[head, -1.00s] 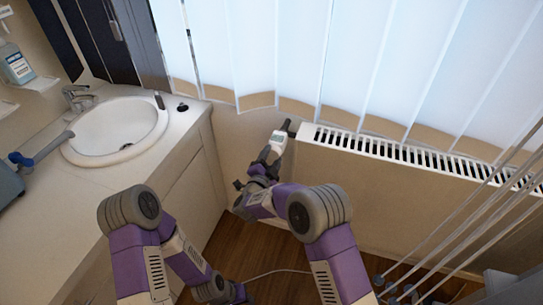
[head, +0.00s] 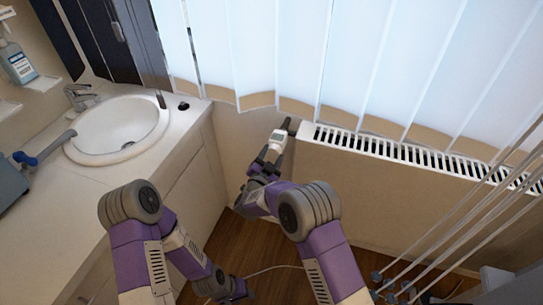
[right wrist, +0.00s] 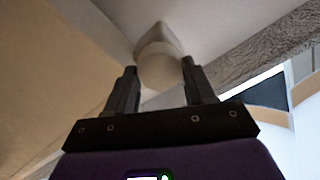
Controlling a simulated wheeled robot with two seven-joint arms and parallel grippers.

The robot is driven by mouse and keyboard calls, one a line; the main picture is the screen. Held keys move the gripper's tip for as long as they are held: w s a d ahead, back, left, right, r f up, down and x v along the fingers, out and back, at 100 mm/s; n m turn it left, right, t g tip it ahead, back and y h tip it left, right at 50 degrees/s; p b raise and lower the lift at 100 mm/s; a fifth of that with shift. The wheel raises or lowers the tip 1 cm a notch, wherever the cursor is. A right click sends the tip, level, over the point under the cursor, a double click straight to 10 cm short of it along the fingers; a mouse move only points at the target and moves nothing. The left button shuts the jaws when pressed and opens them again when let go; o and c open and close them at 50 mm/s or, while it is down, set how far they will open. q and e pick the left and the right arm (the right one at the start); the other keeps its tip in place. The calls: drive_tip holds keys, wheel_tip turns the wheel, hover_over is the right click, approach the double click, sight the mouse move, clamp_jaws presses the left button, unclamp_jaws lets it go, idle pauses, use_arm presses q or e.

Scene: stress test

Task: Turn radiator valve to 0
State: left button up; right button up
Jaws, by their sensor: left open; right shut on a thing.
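In the right wrist view the rounded white valve end (right wrist: 158,66) sits between the two dark fingertips (right wrist: 160,66). The setting on the display is too small to read. My left gripper (head: 240,291) is open and empty, low over the wooden floor, far from the valve.
A counter with a sink (head: 118,128) stands at the left, its side panel near my arms. White vertical blinds (head: 300,50) hang behind the radiator. Several pale rods (head: 470,210) slant across the lower right. A thin cable (head: 272,268) lies on the floor.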

drive_tip(key=shift+f, duration=0.1)
drive_tip(key=o, duration=1)
drive_tip(key=shift+s, duration=0.15)
drive_tip(key=p+v, duration=0.1)
drive_tip(key=v, duration=0.6)
drive_tip(key=shift+s+p, duration=0.15)
drive_tip(key=shift+p, duration=0.15)
